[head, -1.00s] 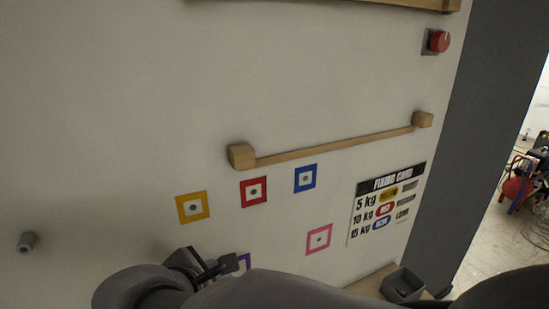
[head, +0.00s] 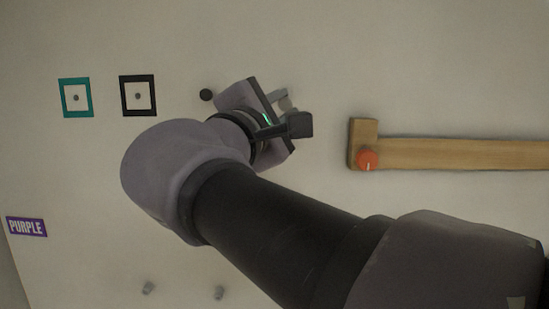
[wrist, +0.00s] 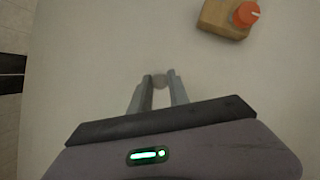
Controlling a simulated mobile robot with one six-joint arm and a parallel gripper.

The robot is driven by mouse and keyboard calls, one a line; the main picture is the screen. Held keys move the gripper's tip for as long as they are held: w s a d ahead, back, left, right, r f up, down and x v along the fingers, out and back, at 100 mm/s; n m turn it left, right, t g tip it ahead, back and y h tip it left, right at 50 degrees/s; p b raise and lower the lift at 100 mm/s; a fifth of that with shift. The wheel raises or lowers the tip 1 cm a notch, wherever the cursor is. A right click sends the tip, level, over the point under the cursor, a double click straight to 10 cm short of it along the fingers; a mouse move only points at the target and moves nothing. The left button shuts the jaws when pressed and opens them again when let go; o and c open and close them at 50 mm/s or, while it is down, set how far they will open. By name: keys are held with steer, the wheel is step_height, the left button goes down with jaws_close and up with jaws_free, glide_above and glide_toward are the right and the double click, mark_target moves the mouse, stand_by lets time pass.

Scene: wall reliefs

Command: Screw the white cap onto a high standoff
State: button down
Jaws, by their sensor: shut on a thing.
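My gripper (head: 286,100) is close to the pale wall in the head view, partly hidden by my own wrist. In the wrist view my gripper (wrist: 160,82) has its two grey fingers close together on a small pale round thing, which looks like the white cap (wrist: 160,80). The cap cannot be made out in the head view. Two short grey standoffs (head: 148,288) (head: 219,293) stick out of the wall low in the head view, away from my gripper. I cannot tell whether a standoff lies behind the cap.
A wooden bar with a block end (head: 362,135) and an orange-red knob (head: 367,160) is right of my gripper. A dark round knob (head: 206,95) is just left. Teal (head: 76,98) and black (head: 138,96) square frames and a PURPLE label (head: 27,227) are further left.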

steer(key=shift+s+r, duration=0.15)
steer(key=shift+r, duration=0.6)
steer(key=shift+f+b, duration=0.15)
steer(key=shift+b, duration=0.2)
steer(key=shift+w+d+p, duration=0.1)
steer(key=shift+w+p, duration=0.6)
steer(key=shift+w, duration=2.2)
steer(key=shift+b, duration=0.6)
steer(key=shift+w, duration=0.2)
